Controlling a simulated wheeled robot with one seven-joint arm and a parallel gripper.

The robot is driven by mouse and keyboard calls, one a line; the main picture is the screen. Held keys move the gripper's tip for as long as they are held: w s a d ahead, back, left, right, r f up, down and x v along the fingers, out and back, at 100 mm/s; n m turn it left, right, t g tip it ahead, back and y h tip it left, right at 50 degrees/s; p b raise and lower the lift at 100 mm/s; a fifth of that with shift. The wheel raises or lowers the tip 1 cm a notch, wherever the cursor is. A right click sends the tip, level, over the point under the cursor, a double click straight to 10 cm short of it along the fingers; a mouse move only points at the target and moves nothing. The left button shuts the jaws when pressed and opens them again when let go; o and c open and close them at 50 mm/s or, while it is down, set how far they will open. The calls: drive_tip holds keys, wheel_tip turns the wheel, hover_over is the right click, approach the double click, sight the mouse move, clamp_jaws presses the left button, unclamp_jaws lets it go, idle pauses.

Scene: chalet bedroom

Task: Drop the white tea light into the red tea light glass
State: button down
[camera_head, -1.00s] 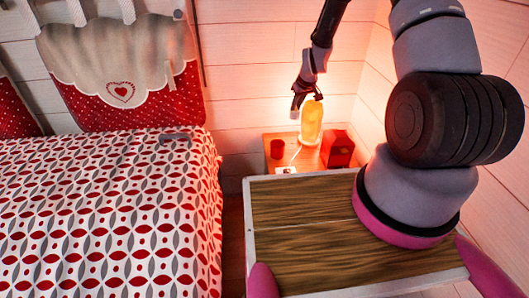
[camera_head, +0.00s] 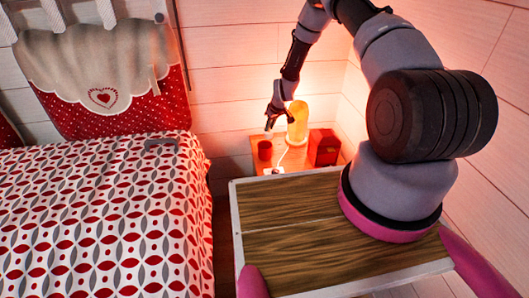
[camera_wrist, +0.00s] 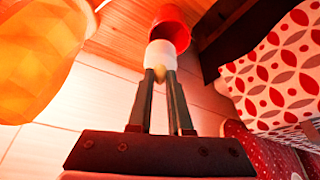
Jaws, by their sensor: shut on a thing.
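My gripper (camera_head: 270,122) is shut on the white tea light (camera_wrist: 160,55), which sits between its fingertips (camera_wrist: 160,76) in the wrist view. The red tea light glass (camera_head: 264,150) stands on the bedside table (camera_head: 257,167). In the head view the tea light is above the glass and slightly right of its middle, apart from it. In the wrist view the glass (camera_wrist: 172,22) shows just beyond the tea light, which covers part of it. The inside of the glass is mostly hidden.
A glowing orange lamp (camera_head: 298,124) stands right of the glass, close to my gripper. A red box (camera_head: 324,148) is farther right. A small white item (camera_head: 273,171) lies near the table's front. The bed (camera_head: 100,215) is to the left.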

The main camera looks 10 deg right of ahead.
drive_tip(key=shift+f, duration=0.2)
drive_tip(key=c, duration=0.8)
unclamp_jaws()
drive_tip(key=shift+o, duration=0.2)
drive_tip(key=v, duration=1)
drive_tip(key=shift+r, duration=0.4)
drive_tip(key=shift+s+d, duration=0.1)
drive_tip(key=shift+s, duration=0.05)
